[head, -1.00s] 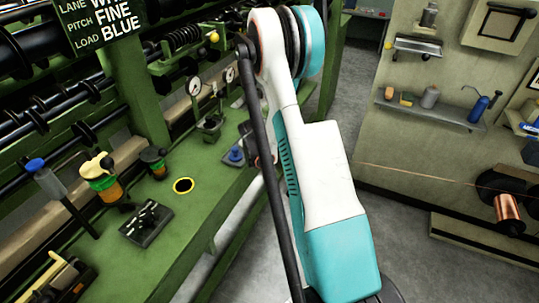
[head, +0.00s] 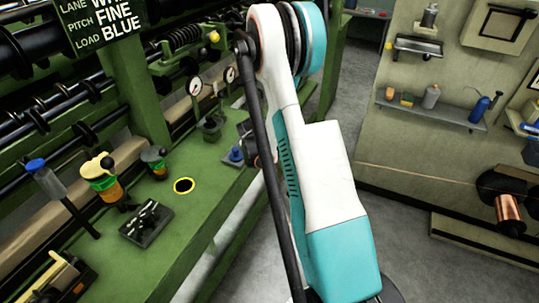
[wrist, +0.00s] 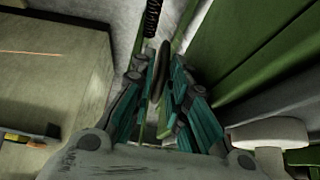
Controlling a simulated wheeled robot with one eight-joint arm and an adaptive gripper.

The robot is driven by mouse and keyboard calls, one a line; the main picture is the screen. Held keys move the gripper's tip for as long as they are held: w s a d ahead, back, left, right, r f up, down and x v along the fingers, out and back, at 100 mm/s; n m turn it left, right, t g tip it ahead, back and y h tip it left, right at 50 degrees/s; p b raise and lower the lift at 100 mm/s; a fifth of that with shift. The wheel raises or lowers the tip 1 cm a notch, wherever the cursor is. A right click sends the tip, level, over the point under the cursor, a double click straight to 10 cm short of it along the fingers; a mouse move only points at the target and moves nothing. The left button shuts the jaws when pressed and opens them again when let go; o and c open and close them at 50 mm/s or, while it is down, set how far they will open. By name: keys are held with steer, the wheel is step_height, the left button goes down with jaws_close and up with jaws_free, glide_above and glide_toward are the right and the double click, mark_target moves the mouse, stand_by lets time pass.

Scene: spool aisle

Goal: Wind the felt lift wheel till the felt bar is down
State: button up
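In the wrist view a dark wheel (wrist: 161,70), likely the felt lift wheel, shows nearly edge-on as a thin upright ring. My gripper (wrist: 159,75) has its teal fingers on both sides of the ring's near part, with pale gaps showing between fingers and rim. It looks open around the rim; contact cannot be made out. In the head view my arm hides the wheel and my gripper. A long beige bar (head: 52,192), likely the felt bar, runs along the green machine behind the bench; its height above what lies below is hard to tell.
Two gauges stand behind. A shelf wall (head: 440,120) and copper spool (head: 509,213) are at right. Grey floor lies between.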

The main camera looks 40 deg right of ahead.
steer(key=v, duration=1.1)
steer(key=shift+w+a, duration=0.1)
